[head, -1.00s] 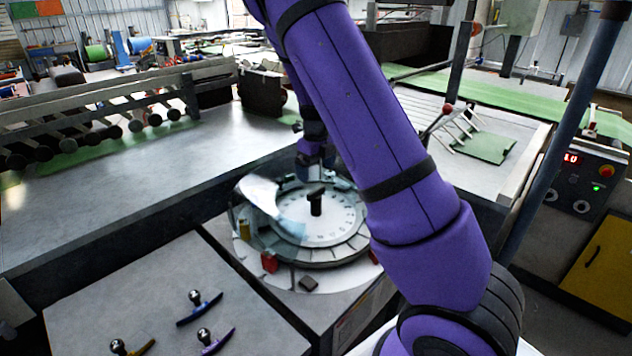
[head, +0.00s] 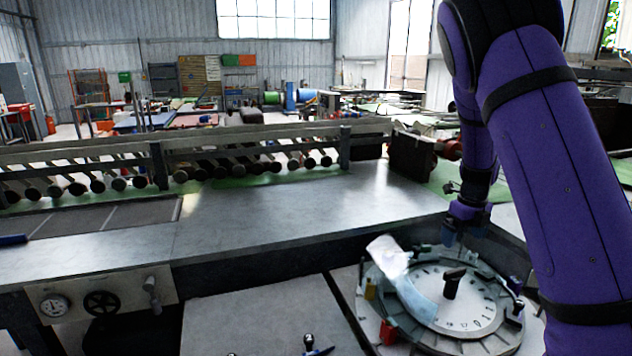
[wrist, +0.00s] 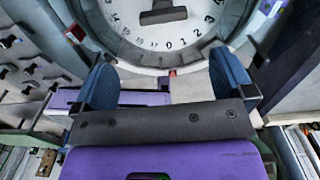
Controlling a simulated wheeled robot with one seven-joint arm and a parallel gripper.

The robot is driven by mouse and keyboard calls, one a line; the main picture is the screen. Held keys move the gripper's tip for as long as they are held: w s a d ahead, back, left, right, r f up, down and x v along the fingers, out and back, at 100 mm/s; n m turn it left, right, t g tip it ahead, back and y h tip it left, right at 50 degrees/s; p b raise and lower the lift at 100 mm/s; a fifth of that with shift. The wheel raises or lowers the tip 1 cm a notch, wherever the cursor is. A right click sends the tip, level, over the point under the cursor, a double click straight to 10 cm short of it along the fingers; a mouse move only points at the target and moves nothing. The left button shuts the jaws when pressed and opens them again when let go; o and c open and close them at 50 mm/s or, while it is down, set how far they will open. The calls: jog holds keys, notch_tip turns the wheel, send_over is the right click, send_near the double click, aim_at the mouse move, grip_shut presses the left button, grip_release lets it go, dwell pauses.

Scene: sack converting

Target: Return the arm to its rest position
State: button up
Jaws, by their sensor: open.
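My purple arm reaches in from the right in the head view. My gripper (head: 466,233) hangs beside the back of a round white dial (head: 477,323) with numbers and a black central knob (head: 453,283). In the wrist view my gripper (wrist: 165,85) shows two blue fingers spread wide apart with nothing between them. The numbered dial (wrist: 168,45) lies beyond the fingertips there. A pale translucent curved piece (head: 392,262) lies over the dial's left side in the head view. Whether my gripper touches the dial's rim cannot be told.
A long metal table (head: 280,215) with a row of dark rollers (head: 240,165) stands left of the dial. A panel with a gauge and handwheel (head: 100,302) is at lower left. A dark block (head: 412,155) stands behind. A red block (head: 388,332) sits at the dial's edge.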

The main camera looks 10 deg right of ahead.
jog(key=s+a+r+n+t+y, duration=0.1)
jog(key=s+a+r+n, duration=0.4)
jog(key=s+r+n, duration=0.25)
jog(key=s+a+r+n+t+y, duration=0.1)
jog(key=s+a+r+n, duration=0.4)
jog(key=s+r+n, duration=0.3)
jog(key=s+a+r+n+t+h, duration=0.1)
jog(key=s+a+r+n, duration=0.1)
jog(key=s+n, duration=0.6)
jog(key=s+a+r+n+t+h, duration=0.1)
jog(key=s+r+n, duration=0.3)
jog(key=s+n, duration=0.4)
jog(key=shift+s+a+r+n+t, duration=0.25)
jog(key=shift+a+n+t, duration=0.35)
jog(key=shift+a+n, duration=0.3)
